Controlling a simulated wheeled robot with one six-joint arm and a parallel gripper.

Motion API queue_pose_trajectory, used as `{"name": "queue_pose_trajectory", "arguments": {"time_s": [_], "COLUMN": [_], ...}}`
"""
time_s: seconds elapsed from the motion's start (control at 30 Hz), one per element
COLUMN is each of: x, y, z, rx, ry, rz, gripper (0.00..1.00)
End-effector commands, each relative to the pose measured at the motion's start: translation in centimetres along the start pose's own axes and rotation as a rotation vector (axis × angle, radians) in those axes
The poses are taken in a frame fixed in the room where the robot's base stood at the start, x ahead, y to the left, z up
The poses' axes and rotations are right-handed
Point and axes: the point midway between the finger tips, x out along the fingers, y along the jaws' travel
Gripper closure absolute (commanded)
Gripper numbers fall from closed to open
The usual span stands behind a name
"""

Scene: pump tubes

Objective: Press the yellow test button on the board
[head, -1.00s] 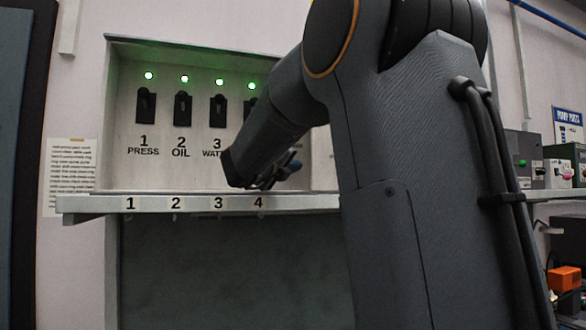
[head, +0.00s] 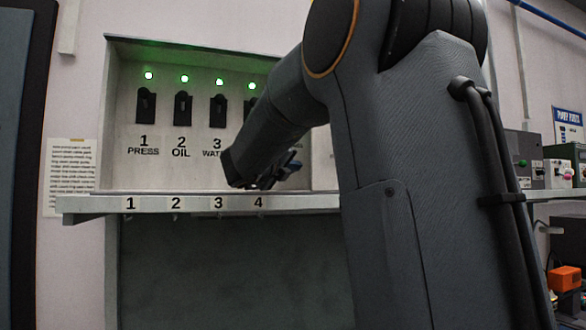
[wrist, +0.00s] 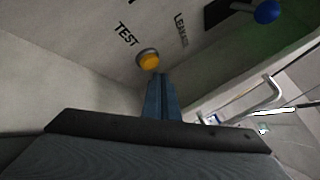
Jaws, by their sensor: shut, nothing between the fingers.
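The yellow test button (wrist: 149,61) is a round yellow cap in a dark ring on the pale board, beside the printed word TEST (wrist: 126,35) in the wrist view. My gripper (wrist: 158,76) is shut and empty, with its blue fingertips just below the button in that picture. I cannot tell whether the tips touch it. In the head view my gripper (head: 284,170) is in front of the board (head: 120,120), just above the shelf, and my arm hides the board's right part and the button.
Several black switches (head: 145,106) with lit green lamps stand along the board. A numbered shelf (head: 90,204) juts out below it. In the wrist view a blue knob (wrist: 266,12) sits at upper right, and a bent pale pipe or handle (wrist: 270,88) is at right.

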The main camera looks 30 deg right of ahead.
Motion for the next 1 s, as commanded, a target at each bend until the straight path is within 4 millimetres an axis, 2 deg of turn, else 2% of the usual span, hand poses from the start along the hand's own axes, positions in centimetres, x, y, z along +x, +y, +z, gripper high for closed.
{"name": "queue_pose_trajectory", "arguments": {"time_s": [1.0], "x": [0.6], "y": [0.43], "z": [0.45], "rx": [0.0], "ry": [0.0], "rz": [0.0], "gripper": [1.0]}}
